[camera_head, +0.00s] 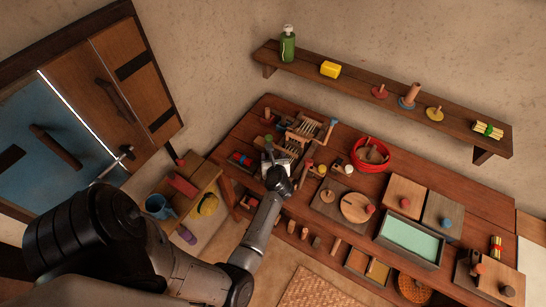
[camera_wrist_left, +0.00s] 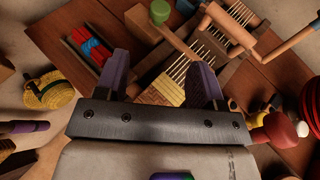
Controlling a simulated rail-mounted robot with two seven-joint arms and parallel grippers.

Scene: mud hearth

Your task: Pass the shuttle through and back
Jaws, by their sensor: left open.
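A small wooden loom (camera_head: 300,130) stands at the left end of the long table; the wrist view shows its pale warp threads (camera_wrist_left: 180,70) and a woven yellow band (camera_wrist_left: 165,91). A red and blue wound piece (camera_wrist_left: 92,46), perhaps the shuttle, lies in a dark holder left of the loom; it also shows in the head view (camera_head: 242,160). My left gripper (camera_wrist_left: 162,80) is open over the near end of the loom, its purple-padded fingers on either side of the yellow band. Nothing is held between them. Contact with the loom cannot be told. My right gripper is out of view.
A red bowl (camera_head: 371,155) and small knobbed pieces stand to the right. A wall shelf (camera_head: 385,92) runs behind; a stool with a blue mug (camera_head: 160,207) stands at left.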

